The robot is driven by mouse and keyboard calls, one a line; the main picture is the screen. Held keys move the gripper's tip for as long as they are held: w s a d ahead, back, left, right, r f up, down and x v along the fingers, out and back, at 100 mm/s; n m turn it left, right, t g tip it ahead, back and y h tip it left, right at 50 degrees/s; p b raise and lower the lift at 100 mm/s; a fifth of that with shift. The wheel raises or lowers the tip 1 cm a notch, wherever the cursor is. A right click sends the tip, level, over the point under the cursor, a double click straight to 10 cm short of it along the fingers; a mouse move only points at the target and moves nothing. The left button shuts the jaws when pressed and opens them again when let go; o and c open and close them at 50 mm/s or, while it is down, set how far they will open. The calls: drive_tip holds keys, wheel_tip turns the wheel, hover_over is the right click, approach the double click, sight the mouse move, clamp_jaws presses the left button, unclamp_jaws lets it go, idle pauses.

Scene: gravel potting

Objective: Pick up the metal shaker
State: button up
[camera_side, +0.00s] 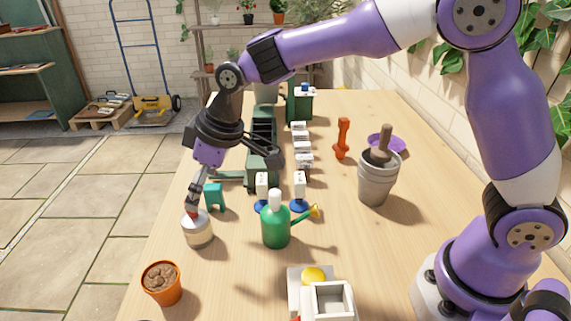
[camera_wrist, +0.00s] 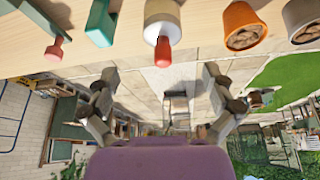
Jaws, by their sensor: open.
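The metal shaker, as I take it, is a short pale cylinder (camera_side: 198,234) with a red knob on top, upright near the table's left edge. In the wrist view the shaker (camera_wrist: 163,14) is at the top middle, its red knob pointing at the camera. My gripper (camera_side: 194,203) is just above the shaker in the side view, pointing down. In the wrist view my gripper (camera_wrist: 161,78) has its fingers spread wide, with nothing between them. The shaker lies beyond the fingertips, roughly centred between them. Contact between fingers and knob is hard to tell from the side.
A teal object (camera_side: 214,196) stands close behind the shaker, and an orange pot of soil (camera_side: 163,285) in front. A green watering can (camera_side: 276,231) is to the right. A grey pot (camera_side: 376,184) and an orange tool (camera_side: 342,140) stand farther back. A green trough (camera_side: 263,160) is behind.

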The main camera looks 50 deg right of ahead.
sight(198, 213)
drive_tip(key=x, duration=0.3)
drive_tip(key=shift+f, duration=0.35)
drive_tip(key=x, duration=0.5)
drive_tip(key=shift+s+f, duration=0.25)
drive_tip(key=c, duration=1.3)
